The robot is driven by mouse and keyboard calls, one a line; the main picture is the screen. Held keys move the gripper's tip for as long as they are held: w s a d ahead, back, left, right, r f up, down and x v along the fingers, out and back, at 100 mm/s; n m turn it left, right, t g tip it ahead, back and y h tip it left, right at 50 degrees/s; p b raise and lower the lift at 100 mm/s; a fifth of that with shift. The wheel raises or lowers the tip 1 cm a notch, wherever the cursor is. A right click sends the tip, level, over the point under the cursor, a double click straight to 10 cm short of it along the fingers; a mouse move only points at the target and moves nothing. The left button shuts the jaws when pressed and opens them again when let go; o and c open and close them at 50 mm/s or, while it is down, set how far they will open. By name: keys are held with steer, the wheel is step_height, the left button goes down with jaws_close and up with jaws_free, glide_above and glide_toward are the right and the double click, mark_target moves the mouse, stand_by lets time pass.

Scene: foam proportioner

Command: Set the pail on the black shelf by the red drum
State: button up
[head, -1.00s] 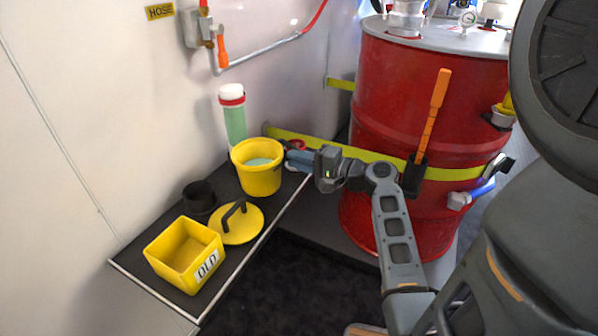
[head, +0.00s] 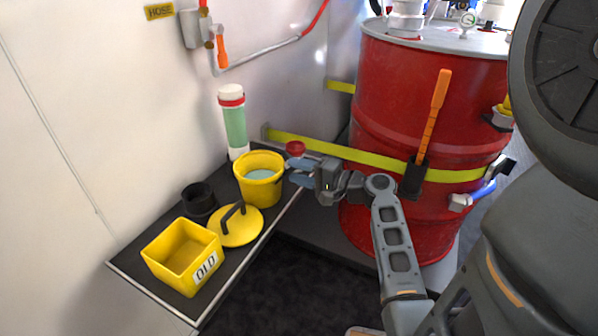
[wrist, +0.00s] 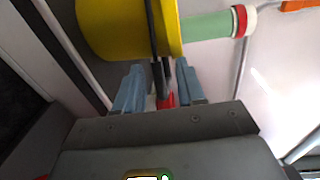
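The yellow pail (head: 259,190) stands upright on the black shelf (head: 218,232), near its far end beside the red drum (head: 395,215). Pale liquid or lining shows inside it. My gripper (head: 298,171) is at the pail's right side. In the wrist view, the pail (wrist: 115,30) is just beyond my gripper (wrist: 158,82). The blue fingers stand apart, with the pail's black handle (wrist: 155,40) running down between them. A small red piece shows between the fingers. I cannot tell whether either finger touches the handle.
A yellow lid (head: 242,226), a yellow OLD box (head: 180,255) and a black cup (head: 199,198) occupy the near shelf. A green bottle (head: 234,127) stands behind the pail. A small red cup-like part (head: 295,148) is just behind my gripper.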

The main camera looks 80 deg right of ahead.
steer(key=v, duration=1.2)
steer(key=w+a+f+n+g, duration=0.1)
steer(key=a+f+n+g, duration=0.15)
steer(key=a, duration=0.35)
steer(key=w+a+f+n+g+y, duration=0.1)
steer(key=a+f+n+g, duration=0.1)
steer(key=a+f, duration=0.35)
steer(key=w+a+f+n+g, duration=0.1)
steer(key=a+f+n+g, duration=0.1)
steer(key=a, duration=0.6)
steer(key=s+a+r+n+t+y, duration=0.1)
steer(key=s+a+r+n+t, duration=0.1)
steer(key=a+r+n, duration=0.5)
steer(key=s+a+r+n+t+y, duration=0.2)
steer(key=s+a+r+n+t, duration=0.1)
steer(key=a+r+n, duration=0.5)
step_height(320, 180, up, 2)
steer(key=shift+s+a+r+p, duration=0.1)
steer(key=shift+s+a+p, duration=0.45)
steer(key=shift+a, duration=0.6)
